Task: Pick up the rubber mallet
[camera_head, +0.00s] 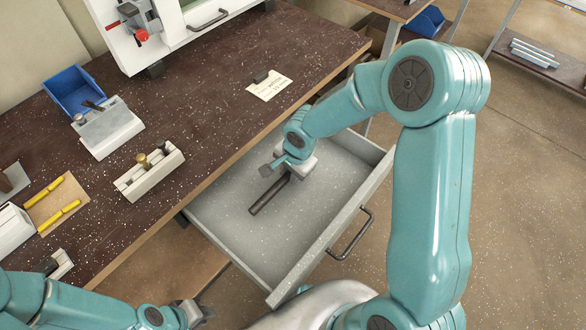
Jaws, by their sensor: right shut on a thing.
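The drawer (225,222) under the bench is pulled open. Inside it is a dark rod-like handle (268,196), which looks like the mallet's; its upper end runs under my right gripper. The mallet's head cannot be made out. My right gripper (275,171) reaches down into the drawer and is shut on the mallet at the handle's upper end. Whether the mallet still touches the drawer floor cannot be told. My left gripper (204,312) is at the bottom edge, outside the drawer and apart from the mallet; its finger gap is not clear.
The drawer's front wall and handle (351,235) stand near my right arm. On the speckled bench (215,100) are a blue bin (72,88), a grey block fixture (108,130), a holder with small pegs (148,173), yellow markers (58,216) and a paper card (270,87).

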